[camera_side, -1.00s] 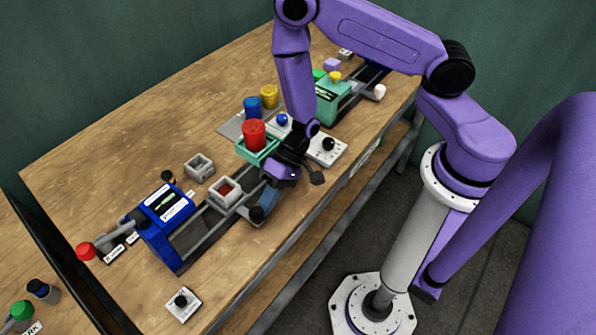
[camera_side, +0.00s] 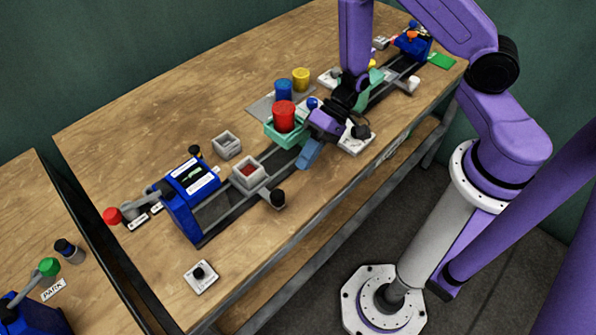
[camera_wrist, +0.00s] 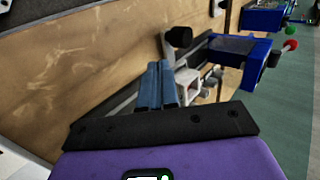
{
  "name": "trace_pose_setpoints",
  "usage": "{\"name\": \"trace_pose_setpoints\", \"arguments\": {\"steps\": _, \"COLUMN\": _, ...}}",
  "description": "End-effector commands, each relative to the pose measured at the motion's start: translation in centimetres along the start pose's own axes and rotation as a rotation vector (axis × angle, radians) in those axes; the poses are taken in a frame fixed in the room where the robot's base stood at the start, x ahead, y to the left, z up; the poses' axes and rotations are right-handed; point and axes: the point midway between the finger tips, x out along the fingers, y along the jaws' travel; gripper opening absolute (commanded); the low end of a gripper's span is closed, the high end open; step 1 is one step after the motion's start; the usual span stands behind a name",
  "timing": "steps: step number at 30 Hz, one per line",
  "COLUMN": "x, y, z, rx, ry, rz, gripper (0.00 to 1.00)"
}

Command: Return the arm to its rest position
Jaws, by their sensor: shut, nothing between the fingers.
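My gripper (camera_side: 308,155) hangs over the front part of the table, just right of the green tray with the red cup. Its two blue fingers lie together with nothing between them; they also show side by side in the wrist view (camera_wrist: 157,85). My arm reaches in from the right and bends down to the wrist. The blue press (camera_side: 190,205) at the left end of the rail stands clear of the fingers.
A red cup (camera_side: 284,116) sits in a green tray (camera_side: 283,139). Blue (camera_side: 283,90) and yellow (camera_side: 300,79) cups stand behind it. A grey holder (camera_side: 248,173) with red inside sits on the rail. A white dial box (camera_side: 354,138) is right of my gripper.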

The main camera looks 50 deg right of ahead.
Motion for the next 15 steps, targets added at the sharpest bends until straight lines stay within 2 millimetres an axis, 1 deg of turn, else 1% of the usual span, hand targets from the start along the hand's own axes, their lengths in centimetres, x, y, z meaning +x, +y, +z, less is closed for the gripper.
{"name": "trace_pose_setpoints", "arguments": {"steps": 1, "x": -0.7, "y": 0.0, "z": -0.1, "rx": 0.0, "ry": 0.004, "rz": -0.001, "gripper": 0.0}}
{"name": "trace_pose_setpoints", "arguments": {"steps": 3, "x": -1.3, "y": -0.1, "z": -0.1, "rx": -0.001, "ry": 0.001, "rz": -0.001, "gripper": 0.0}}
{"name": "trace_pose_setpoints", "arguments": {"steps": 6, "x": -1.9, "y": -0.1, "z": 0.0, "rx": -0.003, "ry": -0.002, "rz": -0.003, "gripper": 0.0}}
{"name": "trace_pose_setpoints", "arguments": {"steps": 8, "x": -2.1, "y": -0.6, "z": 0.3, "rx": -0.013, "ry": -0.014, "rz": -0.008, "gripper": 0.0}}
{"name": "trace_pose_setpoints", "arguments": {"steps": 11, "x": -2.5, "y": -2.4, "z": 1.5, "rx": -0.054, "ry": -0.072, "rz": -0.028, "gripper": 0.0}}
{"name": "trace_pose_setpoints", "arguments": {"steps": 14, "x": -3.2, "y": -5.1, "z": 4.0, "rx": -0.125, "ry": -0.179, "rz": -0.047, "gripper": 0.0}}
{"name": "trace_pose_setpoints", "arguments": {"steps": 15, "x": -3.7, "y": -6.1, "z": 5.2, "rx": -0.158, "ry": -0.23, "rz": -0.048, "gripper": 0.0}}
